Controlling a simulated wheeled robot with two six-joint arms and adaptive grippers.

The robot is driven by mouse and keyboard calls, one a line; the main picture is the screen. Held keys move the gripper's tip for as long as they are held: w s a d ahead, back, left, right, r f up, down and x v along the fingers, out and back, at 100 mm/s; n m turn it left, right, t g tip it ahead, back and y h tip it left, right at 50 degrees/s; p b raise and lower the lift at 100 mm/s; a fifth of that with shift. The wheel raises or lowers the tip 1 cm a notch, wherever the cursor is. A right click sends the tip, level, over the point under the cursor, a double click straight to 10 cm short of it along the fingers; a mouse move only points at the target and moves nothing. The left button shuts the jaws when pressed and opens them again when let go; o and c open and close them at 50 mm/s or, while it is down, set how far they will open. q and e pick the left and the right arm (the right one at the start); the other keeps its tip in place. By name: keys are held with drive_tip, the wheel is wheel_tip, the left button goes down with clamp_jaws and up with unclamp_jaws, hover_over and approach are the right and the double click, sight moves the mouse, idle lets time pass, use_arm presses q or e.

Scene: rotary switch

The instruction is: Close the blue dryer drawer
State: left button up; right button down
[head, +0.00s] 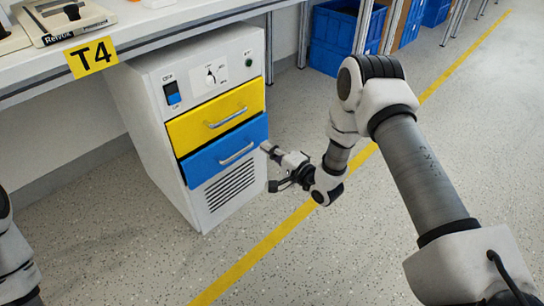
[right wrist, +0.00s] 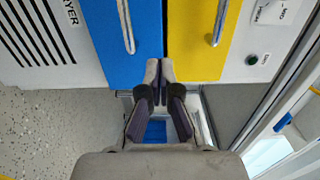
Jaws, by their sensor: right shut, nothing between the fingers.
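The white dryer cabinet (head: 155,110) stands under the bench. Its blue drawer (head: 200,167) has a silver handle (head: 237,154) and sits below the yellow drawer (head: 200,122). The blue drawer front looks nearly level with the yellow one; I cannot tell how far it stands out. My right gripper (head: 266,148) is shut and empty, with its fingertips at the right edge of the blue drawer. In the right wrist view the gripper (right wrist: 160,70) has its fingertips together, near the border of the blue drawer (right wrist: 137,40) and yellow drawer (right wrist: 204,55). My left gripper is not in view.
A control panel with a knob (head: 210,75) is above the drawers and a vent grille (head: 230,187) below. The bench (head: 150,30) overhangs the cabinet. Blue crates (head: 333,35) stand behind. The floor in front, with a yellow line (head: 265,245), is clear.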

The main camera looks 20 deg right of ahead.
sight(242, 129)
drive_tip(key=b+x, duration=0.2)
drive_tip(key=x, duration=0.2)
drive_tip(key=b+x, duration=0.1)
drive_tip(key=x, duration=0.3)
drive_tip(key=shift+f+b, duration=0.25)
drive_tip(key=shift+b, duration=0.15)
drive_tip(key=shift+w+a+r, duration=0.15)
drive_tip(key=shift+w+r, duration=0.05)
drive_tip(key=shift+w, duration=0.2)
drive_tip(key=shift+x, duration=1.2)
drive_tip(key=shift+r, duration=0.2)
